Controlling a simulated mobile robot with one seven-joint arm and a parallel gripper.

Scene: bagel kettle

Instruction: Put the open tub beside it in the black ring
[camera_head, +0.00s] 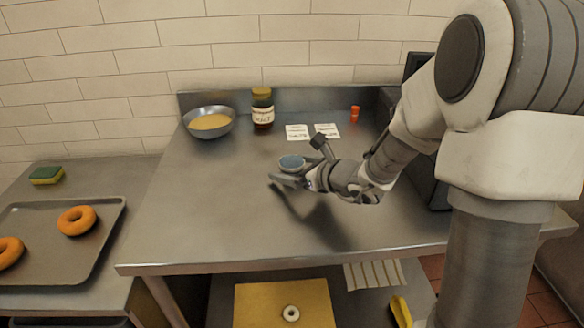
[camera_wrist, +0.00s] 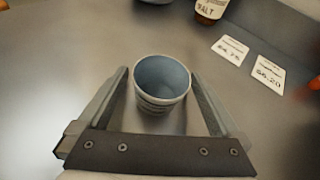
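The open tub (camera_wrist: 161,80) is a small pale cup with a blue-grey inside and bands round its side. It stands upright between the fingers of my gripper (camera_wrist: 160,72), with a narrow gap at its left side and hardly any at its right. In the head view the tub (camera_head: 291,162) shows its blue inside, and the near finger of my gripper (camera_head: 296,160) hides its lower part. The far finger looks apart from it. Whether the tub's base touches the counter is hidden. I cannot make out a black ring in either view.
On the steel counter (camera_head: 220,220) stand a bowl of yellow batter (camera_head: 210,123), a malt jar (camera_head: 262,108), two price cards (camera_head: 297,132) and a small orange item (camera_head: 355,113). A bagel tray (camera_head: 100,238) lies left. The counter's front left is clear.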

